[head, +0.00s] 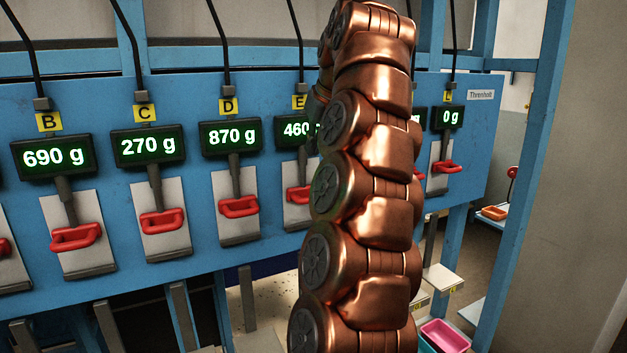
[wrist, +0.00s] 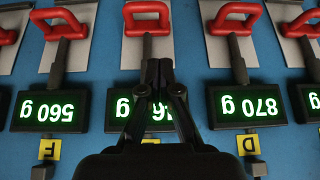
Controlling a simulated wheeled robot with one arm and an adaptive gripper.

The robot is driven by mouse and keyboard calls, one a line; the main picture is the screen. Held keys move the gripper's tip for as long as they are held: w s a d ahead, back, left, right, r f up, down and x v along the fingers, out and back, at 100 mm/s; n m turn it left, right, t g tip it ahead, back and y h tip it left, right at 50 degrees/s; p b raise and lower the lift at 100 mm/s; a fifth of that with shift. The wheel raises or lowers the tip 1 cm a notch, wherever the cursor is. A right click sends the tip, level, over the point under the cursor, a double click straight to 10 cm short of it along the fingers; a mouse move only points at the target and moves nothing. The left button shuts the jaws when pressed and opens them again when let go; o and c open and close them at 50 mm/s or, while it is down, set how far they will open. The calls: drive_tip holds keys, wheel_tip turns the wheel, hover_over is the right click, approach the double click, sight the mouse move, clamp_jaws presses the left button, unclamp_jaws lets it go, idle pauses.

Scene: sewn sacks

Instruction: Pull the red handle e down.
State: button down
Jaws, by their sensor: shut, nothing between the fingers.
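The red handle e (head: 299,195) sits on a pale plate below the yellow label E (head: 300,102) and a green-lit display (head: 296,131) reading 460, partly covered by my arm. In the wrist view, which is upside down, the handle e (wrist: 147,18) is at the top centre, at the end of a dark lever. My gripper (wrist: 153,68) is shut and empty. Its fingertips overlap the E display and lever base in the picture, apart from the red handle. In the head view my arm hides the gripper.
Neighbouring red handles D (head: 238,207) and F (wrist: 62,22) flank handle e closely, with displays reading 870 g and 560 g. Handles B (head: 76,237) and C (head: 162,221) are farther left. A blue post (head: 530,170) stands right; a pink bin (head: 445,335) is low.

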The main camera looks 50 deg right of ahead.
drive_tip(key=shift+s+d+r, duration=0.25)
drive_tip(key=shift+d+r, duration=0.05)
drive_tip(key=shift+d, duration=0.2)
drive_tip(key=shift+s+d+r, duration=0.2)
drive_tip(key=shift+d+r, duration=0.05)
drive_tip(key=shift+d, duration=0.25)
drive_tip(key=shift+b+x, duration=2.05)
drive_tip(key=shift+x, duration=3.1)
drive_tip(key=shift+s+d+f, duration=0.1)
drive_tip(key=shift+s+f, duration=0.15)
drive_tip(key=shift+f, duration=0.7)
drive_tip(key=shift+s+f, duration=0.15)
drive_tip(key=shift+f, duration=0.65)
drive_tip(key=shift+f, duration=0.15)
